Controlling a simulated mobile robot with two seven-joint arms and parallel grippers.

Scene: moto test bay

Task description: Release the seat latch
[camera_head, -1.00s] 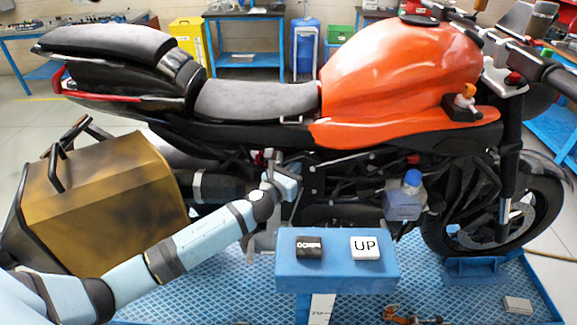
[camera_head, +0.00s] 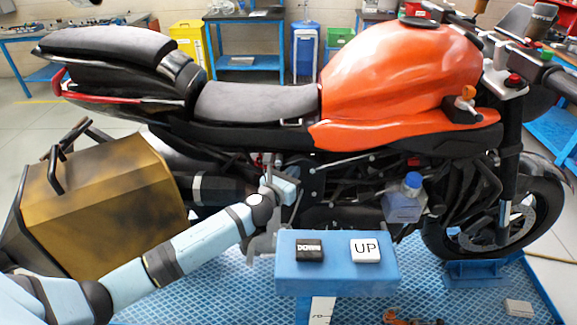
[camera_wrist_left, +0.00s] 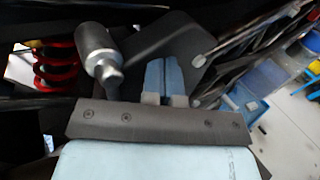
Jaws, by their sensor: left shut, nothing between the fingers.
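The motorcycle's grey front seat (camera_head: 255,101) lies flat behind the orange tank, with the raised rear seat (camera_head: 108,44) behind it. A small pale metal loop (camera_head: 291,121) shows at the seat's lower front edge; I cannot tell whether it is the seat latch. My left gripper (camera_head: 284,188) is at the bike's side below the seat, among the frame parts. In the left wrist view its two blue fingers (camera_wrist_left: 164,77) are together with nothing between them. A silver cylinder-ended part (camera_wrist_left: 97,45) stands just left of the fingers, apart from them. My right gripper is not in view.
A blue stand (camera_head: 336,274) with a black DOWN button (camera_head: 310,250) and a white UP button (camera_head: 365,250) stands close to the right of my left gripper. A brown side case (camera_head: 105,200) is at the left. A red spring (camera_wrist_left: 55,65) shows in the wrist view.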

